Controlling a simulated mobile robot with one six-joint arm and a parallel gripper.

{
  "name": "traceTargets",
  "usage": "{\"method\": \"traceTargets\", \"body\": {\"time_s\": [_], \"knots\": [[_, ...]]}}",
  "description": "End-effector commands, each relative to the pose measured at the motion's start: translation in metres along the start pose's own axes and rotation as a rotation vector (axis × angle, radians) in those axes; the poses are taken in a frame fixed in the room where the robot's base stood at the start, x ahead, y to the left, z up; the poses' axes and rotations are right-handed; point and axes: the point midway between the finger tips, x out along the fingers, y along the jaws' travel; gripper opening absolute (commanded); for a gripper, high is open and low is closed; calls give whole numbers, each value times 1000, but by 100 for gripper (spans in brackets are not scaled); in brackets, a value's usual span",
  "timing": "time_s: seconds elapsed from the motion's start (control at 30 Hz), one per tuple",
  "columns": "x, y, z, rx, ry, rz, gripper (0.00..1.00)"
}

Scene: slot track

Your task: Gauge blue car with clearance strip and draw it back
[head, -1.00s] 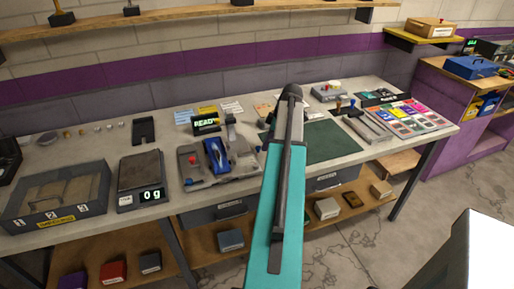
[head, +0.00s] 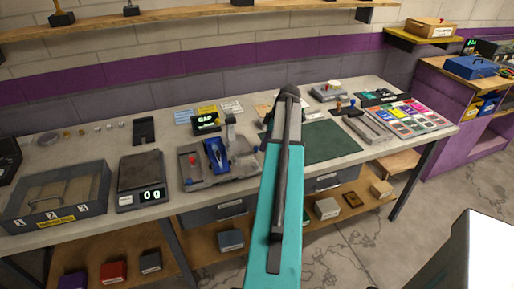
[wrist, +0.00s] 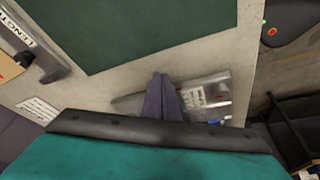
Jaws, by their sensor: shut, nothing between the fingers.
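The blue car (head: 216,158) sits on the grey gauge fixture (head: 243,172) at the middle of the bench. A small display (head: 206,122) behind it reads "GAP". My gripper (wrist: 161,78) shows in the wrist view as two dark fingers closed together, with nothing visible between them. It is over the light bench top, beside a grey labelled part (wrist: 208,94). A small blue patch shows near that part, too little to identify. In the head view my arm hides most of the gripper, to the right of the car. I cannot pick out the clearance strip with certainty.
A red knob (head: 192,160) stands left of the car. A scale (head: 140,180) reading 0 g and a divided tray (head: 55,200) are further left. A green mat (head: 330,142) lies to the right, partly behind my arm. Coloured cards (head: 408,118) lie at far right.

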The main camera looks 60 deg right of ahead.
Motion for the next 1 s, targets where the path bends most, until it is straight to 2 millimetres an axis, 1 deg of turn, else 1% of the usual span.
{"method": "traceTargets", "body": {"time_s": [1.0], "knots": [[3,-5,-9,-1,1,0,0]]}}
